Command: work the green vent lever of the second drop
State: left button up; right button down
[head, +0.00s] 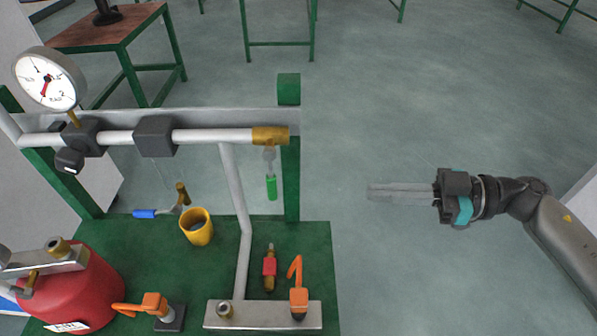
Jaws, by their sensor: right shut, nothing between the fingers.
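The green vent lever (271,187) hangs straight down below the brass end fitting (270,136) of the white horizontal pipe (213,136). Its upper part is a pale grey valve piece. My right gripper (370,192) comes in from the right, its fingers pointing left. It is shut and empty, about level with the green lever and well to its right in the picture, with a clear gap between them. My left gripper is not in view.
A green post (290,180) stands just right of the lever. Open floor lies around my right gripper.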

jog(key=b, duration=0.3)
send_near(276, 189)
jog(key=r+x, duration=0.1)
jog(key=x, duration=0.3)
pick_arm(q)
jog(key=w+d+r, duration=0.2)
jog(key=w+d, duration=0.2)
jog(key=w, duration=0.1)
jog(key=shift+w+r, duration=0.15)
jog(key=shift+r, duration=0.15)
pick_arm(e)
jog(key=shift+w+a+f, duration=0.35)
jog(key=shift+a+f, duration=0.35)
jog(key=shift+a, duration=0.1)
jog(key=shift+a, duration=0.1)
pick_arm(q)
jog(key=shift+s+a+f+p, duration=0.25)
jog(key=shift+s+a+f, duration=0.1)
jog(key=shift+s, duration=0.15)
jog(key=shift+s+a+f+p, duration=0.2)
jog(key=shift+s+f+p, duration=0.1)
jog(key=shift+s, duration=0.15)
pick_arm(e)
jog(key=shift+a+f+t+y, duration=0.15)
jog(key=shift+a+y, duration=0.25)
jog(key=shift+y, duration=0.1)
jog(key=shift+a+f+t+y, duration=0.15)
jog(key=shift+a+f+y, duration=0.05)
jog(key=shift+a+y, duration=0.25)
